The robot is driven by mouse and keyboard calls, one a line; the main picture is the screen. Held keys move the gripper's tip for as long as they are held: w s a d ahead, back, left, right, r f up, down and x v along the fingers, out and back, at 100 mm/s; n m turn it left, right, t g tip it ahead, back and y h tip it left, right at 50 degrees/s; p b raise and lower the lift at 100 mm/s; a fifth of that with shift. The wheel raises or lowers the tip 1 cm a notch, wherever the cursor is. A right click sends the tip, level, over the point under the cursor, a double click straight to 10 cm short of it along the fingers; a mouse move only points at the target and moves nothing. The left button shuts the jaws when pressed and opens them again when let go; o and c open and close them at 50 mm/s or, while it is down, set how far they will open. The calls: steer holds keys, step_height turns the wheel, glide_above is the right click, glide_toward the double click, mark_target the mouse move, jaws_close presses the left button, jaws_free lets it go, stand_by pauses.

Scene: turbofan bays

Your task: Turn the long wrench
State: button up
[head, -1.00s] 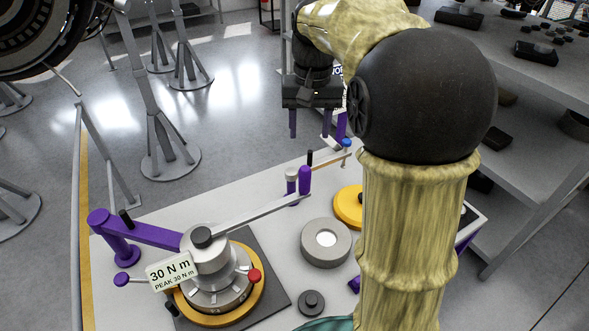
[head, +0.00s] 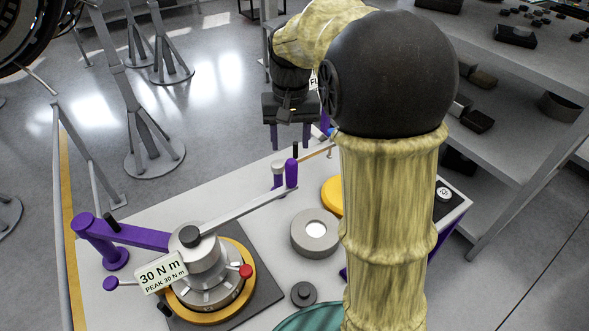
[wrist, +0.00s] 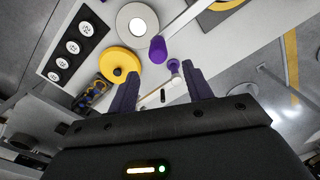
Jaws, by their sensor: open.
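The long wrench (head: 240,207) is a grey bar running from a round metal hub (head: 200,248) up and right to an upright purple grip (head: 291,173). The hub sits on a yellow ring, and its sign (head: 162,273) reads 30 N m, peak 30 N m. My gripper (head: 298,130) hangs open and empty beyond the grip in the head view, with purple fingers pointing down. In the wrist view, my gripper (wrist: 160,75) shows both fingers apart. The purple grip (wrist: 157,50) shows past the fingertips, not clearly between them.
A purple arm (head: 140,235) joins the hub from a post at left. A grey ring (head: 314,233) and a black knob (head: 303,294) stand on the bench. A yellow disc (head: 332,192) is partly hidden by my arm. Shelves (head: 520,130) stand at right.

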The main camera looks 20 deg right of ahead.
mark_target(291, 172)
step_height(291, 172, down, 11)
steer(key=shift+r+p, duration=0.15)
steer(key=shift+p, duration=0.5)
